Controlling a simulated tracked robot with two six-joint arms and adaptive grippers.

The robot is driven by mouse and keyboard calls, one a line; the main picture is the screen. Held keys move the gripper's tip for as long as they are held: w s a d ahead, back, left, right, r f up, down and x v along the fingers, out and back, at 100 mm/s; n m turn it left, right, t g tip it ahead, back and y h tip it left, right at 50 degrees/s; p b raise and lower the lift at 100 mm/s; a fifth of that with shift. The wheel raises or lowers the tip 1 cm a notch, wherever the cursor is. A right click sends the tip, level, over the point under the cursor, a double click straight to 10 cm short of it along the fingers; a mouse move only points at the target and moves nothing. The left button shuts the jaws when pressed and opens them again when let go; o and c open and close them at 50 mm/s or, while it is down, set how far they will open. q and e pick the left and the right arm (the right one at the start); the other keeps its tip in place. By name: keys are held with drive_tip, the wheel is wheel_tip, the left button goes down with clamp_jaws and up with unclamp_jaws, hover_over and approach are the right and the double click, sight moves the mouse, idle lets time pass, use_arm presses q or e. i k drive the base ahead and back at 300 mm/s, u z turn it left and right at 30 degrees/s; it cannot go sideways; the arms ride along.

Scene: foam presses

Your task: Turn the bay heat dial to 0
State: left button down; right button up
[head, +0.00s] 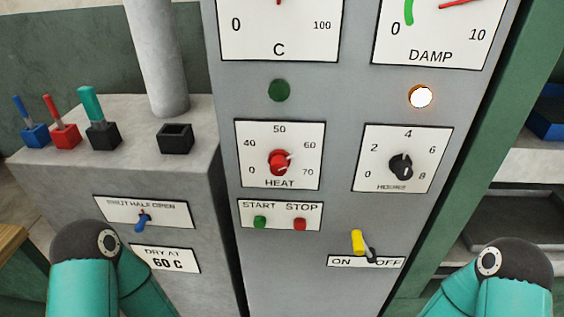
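The heat dial is a red knob (279,162) on a white plate marked HEAT (254,132), on the front of the grey panel in the middle of the head view. Its scale runs 0, 40, 50, 60, 70. Its pale pointer mark is toward the upper right, close to 60. Nothing covers the dial. Neither gripper shows. Only my teal arm links with dark joints show, low at the left and low at the right, both apart from the dial.
Right of it is a black HOURS dial (400,166). Below are a green START button (260,222), a red STOP button (300,224) and a yellow ON/OFF lever (358,243). A blue lever (142,221) is on the left cabinet. A lamp (421,97) glows above the HOURS dial.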

sight(278, 160)
drive_tip(key=z, duration=1.1)
drive_tip(key=k, duration=1.55)
drive_tip(key=u, duration=1.05)
drive_tip(key=i, duration=1)
